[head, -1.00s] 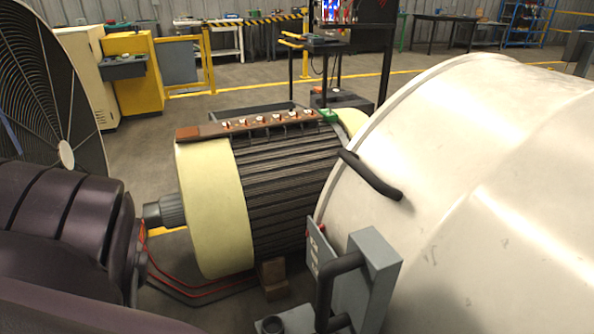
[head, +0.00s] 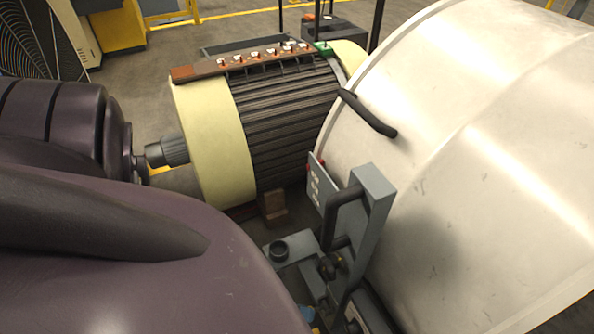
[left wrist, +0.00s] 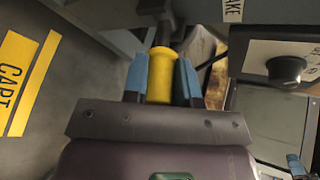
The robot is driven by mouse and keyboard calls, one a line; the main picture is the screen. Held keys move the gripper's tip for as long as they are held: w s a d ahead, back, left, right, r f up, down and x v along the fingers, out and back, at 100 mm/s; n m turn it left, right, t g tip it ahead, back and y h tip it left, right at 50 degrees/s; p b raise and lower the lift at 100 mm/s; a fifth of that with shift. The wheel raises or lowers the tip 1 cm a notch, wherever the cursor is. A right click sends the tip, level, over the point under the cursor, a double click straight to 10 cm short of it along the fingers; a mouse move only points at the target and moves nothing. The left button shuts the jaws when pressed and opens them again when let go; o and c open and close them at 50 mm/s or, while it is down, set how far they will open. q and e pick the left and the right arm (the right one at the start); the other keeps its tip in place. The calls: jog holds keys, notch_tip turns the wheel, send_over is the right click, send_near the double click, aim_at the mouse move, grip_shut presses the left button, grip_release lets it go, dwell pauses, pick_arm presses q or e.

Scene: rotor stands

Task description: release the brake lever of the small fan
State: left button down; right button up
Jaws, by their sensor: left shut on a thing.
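My left gripper (left wrist: 161,82) has blue fingers on both sides of a yellow grip (left wrist: 160,75), which I take to be the brake lever's handle. It is shut on this grip. The grip sits on a grey shaft or bar in the left wrist view. A label ending in "AKE" (left wrist: 233,10) is partly cut off at the top. In the head view only a bit of blue finger (head: 306,313) shows at the bottom edge, and my arm hides the lever.
A black knob (left wrist: 287,70) on a panel is right of the gripper. A grey bracket with a black handle (head: 345,212) stands by a large white housing (head: 480,150). A ribbed motor (head: 285,110) lies behind. A black fan grille (head: 35,40) is at upper left.

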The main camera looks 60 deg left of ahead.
pick_arm(q)
jog(key=shift+w+r+g+p, duration=0.5)
jog(key=shift+r+p, duration=0.25)
jog(key=shift+d+r+g+p, duration=0.1)
jog(key=shift+r+g+p, duration=0.15)
jog(key=shift+g+p, duration=0.35)
jog(key=shift+s+f+y+p, duration=0.2)
jog(key=shift+y+p, duration=0.1)
jog(key=shift+p, duration=0.05)
pick_arm(e)
jog(key=shift+s+d+r+m+g, duration=0.2)
jog(key=shift+s+r+m+g, duration=0.1)
jog(key=shift+s+g, duration=0.1)
pick_arm(q)
jog(key=shift+n, duration=0.3)
jog(key=c, duration=0.9)
grip_release()
pick_arm(e)
jog(key=shift+r, duration=0.1)
